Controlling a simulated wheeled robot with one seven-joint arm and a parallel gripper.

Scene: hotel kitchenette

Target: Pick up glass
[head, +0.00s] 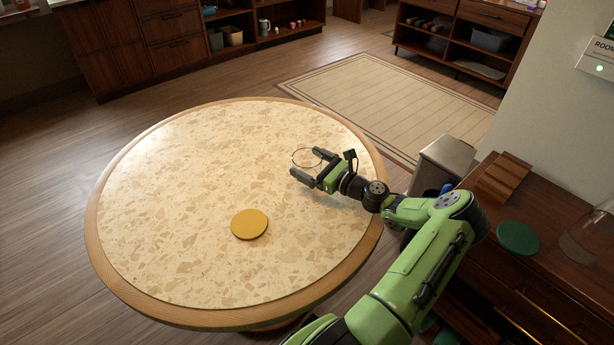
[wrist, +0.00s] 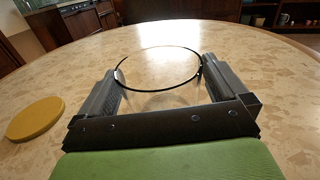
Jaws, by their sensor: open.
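The glass (head: 306,158) is clear and stands upright on the round table (head: 190,190), at its right side; mostly its thin rim shows. My gripper (head: 308,165) is open, with its fingers on either side of the glass. In the wrist view the rim of the glass (wrist: 158,68) lies between and just beyond the two fingers (wrist: 158,92). Whether the fingers touch the glass I cannot tell. The lower part of the glass is faint and see-through.
A yellow round coaster (head: 249,224) lies on the table near its middle; it also shows in the wrist view (wrist: 36,118). A dark wooden sideboard (head: 545,270) with a green disc (head: 518,238) stands at right. A metal bin (head: 447,160) stands beyond the table edge. The left tabletop is clear.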

